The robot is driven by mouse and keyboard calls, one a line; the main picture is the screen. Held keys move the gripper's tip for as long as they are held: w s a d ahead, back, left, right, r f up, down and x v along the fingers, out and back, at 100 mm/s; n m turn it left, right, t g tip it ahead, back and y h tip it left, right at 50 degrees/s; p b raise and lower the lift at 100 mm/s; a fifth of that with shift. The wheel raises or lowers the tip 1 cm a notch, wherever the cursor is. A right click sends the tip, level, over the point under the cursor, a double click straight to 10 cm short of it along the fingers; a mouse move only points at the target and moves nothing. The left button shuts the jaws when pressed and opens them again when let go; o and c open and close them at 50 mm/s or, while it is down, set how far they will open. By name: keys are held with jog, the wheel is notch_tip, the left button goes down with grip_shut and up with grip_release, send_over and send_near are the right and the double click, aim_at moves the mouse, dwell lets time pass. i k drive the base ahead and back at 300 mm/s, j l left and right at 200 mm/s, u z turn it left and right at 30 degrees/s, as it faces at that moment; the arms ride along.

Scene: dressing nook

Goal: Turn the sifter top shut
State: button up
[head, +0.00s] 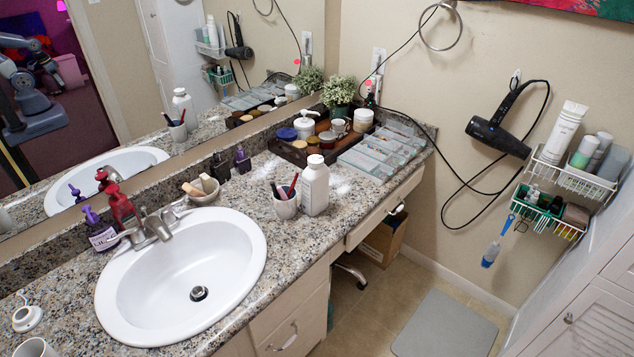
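A white bottle (315,190) stands upright on the granite counter, right of the sink, with a small off-white top (316,161). It looks like the sifter container; whether its top is turned open or shut is too small to tell. Its reflection shows in the mirror. My gripper is not in direct view. A grey and blue robot arm shows only as a reflection at the mirror's left edge, with no clear fingertips.
A cup with brushes (285,206) stands close at the bottle's left. A clear organizer (383,152) and a tray of jars (291,150) lie behind. The sink (180,277) is left. The counter's front edge (340,240) is near. A hair dryer (498,137) hangs on the wall.

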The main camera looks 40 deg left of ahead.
aim_at(315, 160)
jog(key=i+j+u, duration=0.2)
jog(key=j, duration=0.25)
jog(key=i+j+u, duration=0.25)
jog(key=j, duration=0.2)
jog(key=i+j+u, duration=0.2)
jog(key=j, duration=0.2)
